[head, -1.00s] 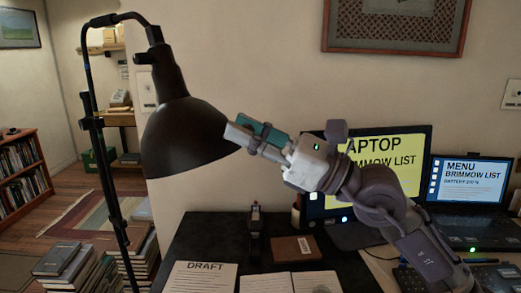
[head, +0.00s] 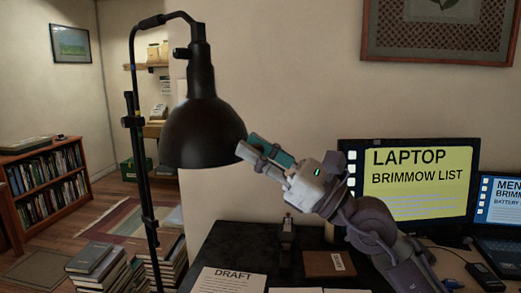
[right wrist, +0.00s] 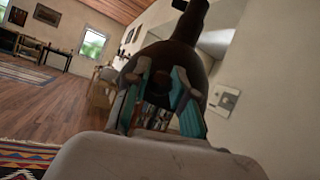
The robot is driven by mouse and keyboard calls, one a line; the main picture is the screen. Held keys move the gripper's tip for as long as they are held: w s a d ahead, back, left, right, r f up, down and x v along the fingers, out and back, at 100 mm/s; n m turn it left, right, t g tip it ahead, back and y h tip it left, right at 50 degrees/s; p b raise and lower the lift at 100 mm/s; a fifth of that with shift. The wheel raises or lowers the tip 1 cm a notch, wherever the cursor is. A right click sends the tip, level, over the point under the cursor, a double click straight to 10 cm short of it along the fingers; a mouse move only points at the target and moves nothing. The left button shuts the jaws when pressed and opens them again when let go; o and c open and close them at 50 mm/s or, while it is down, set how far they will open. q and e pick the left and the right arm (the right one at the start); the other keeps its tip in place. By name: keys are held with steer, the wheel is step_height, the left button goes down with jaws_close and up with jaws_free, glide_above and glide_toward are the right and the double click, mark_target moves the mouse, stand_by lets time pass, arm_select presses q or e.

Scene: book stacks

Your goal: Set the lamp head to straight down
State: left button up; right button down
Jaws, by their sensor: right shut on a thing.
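The black floor lamp's head (head: 203,128) hangs from its curved arm at the upper left. Its neck is close to vertical and its opening faces mostly downward, with little tilt visible. My right gripper (head: 246,150) reaches in from the right and is shut on the lamp head's right rim. In the right wrist view the fingers (right wrist: 160,98) stand on either side of the dark shade (right wrist: 172,58), and the exact contact is partly hidden. My left gripper is not in view.
The lamp's pole (head: 143,190) stands left of a dark desk (head: 235,240) with a draft sheet (head: 230,281) on it. A yellow-screened monitor (head: 418,183) stands right of my arm. Book stacks (head: 95,262) cover the floor at lower left, near a bookcase (head: 45,185).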

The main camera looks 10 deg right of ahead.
steer(key=shift+f, duration=0.1)
steer(key=c, duration=1.4)
jaws_free()
steer(key=o, duration=0.5)
steer(key=shift+w+a, duration=0.15)
steer(key=shift+w, duration=0.05)
steer(key=shift+c, duration=0.2)
steer(key=shift+s+d, duration=0.15)
steer(key=shift+d, duration=0.05)
steer(key=v, duration=1.1)
steer(key=shift+s+d+f, duration=0.15)
steer(key=shift+d+f, duration=0.1)
